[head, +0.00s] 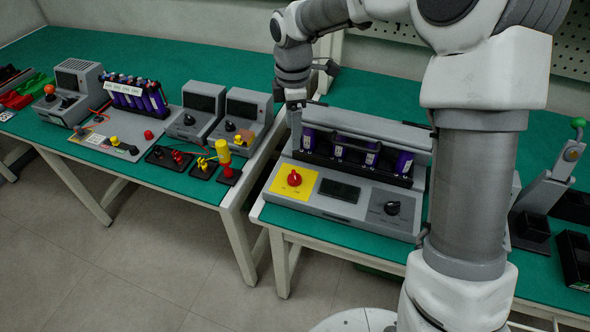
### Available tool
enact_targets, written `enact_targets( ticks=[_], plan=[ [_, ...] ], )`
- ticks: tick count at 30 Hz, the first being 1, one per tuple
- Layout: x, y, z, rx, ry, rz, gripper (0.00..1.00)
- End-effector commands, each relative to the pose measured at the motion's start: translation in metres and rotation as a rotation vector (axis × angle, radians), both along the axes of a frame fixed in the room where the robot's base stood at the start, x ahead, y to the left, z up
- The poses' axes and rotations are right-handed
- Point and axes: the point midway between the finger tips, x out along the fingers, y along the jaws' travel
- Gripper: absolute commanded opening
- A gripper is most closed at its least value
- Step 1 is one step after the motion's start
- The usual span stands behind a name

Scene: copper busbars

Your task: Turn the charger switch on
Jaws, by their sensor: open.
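The charger (331,203) is a grey bench unit with a sloped front panel, on the green table at the centre. A red rotary switch (294,178) sits on a yellow plate at the panel's left. A dark display (339,190) is in the middle and a black knob (392,208) is at the right. Several purple battery cells stand in the rack behind. My gripper (296,112) points down above the charger's back left corner, behind the red switch and apart from it. It is open and holds nothing visible; its fingertips are small and hard to make out.
The left table carries grey units (229,118), a battery pack (133,95) and a yellow-topped stand (224,155). At the right are a grey lever press (544,190) and black bins (573,260). My arm hides the charger's right end. A gap separates the tables.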

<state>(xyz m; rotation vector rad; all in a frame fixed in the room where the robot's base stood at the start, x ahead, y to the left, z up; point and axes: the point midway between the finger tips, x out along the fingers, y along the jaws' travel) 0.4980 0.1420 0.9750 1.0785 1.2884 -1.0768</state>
Motion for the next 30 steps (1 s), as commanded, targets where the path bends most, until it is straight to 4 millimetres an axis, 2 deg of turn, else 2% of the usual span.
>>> enact_targets(
  ticks=[1, 9, 18, 24, 30],
  plan=[
    [-0.001, 0.0, -0.014, -0.002, 0.005, 0.001, 0.78],
    [-0.001, -0.001, -0.074, -0.002, 0.004, 0.0, 0.78],
    [-0.001, 0.0, -0.129, -0.002, 0.003, -0.001, 0.78],
    [-0.001, 0.0, -0.145, -0.001, 0.001, -0.002, 0.78],
    [0.0, 0.0, -0.147, -0.001, 0.0, -0.002, 0.78]
  ],
)
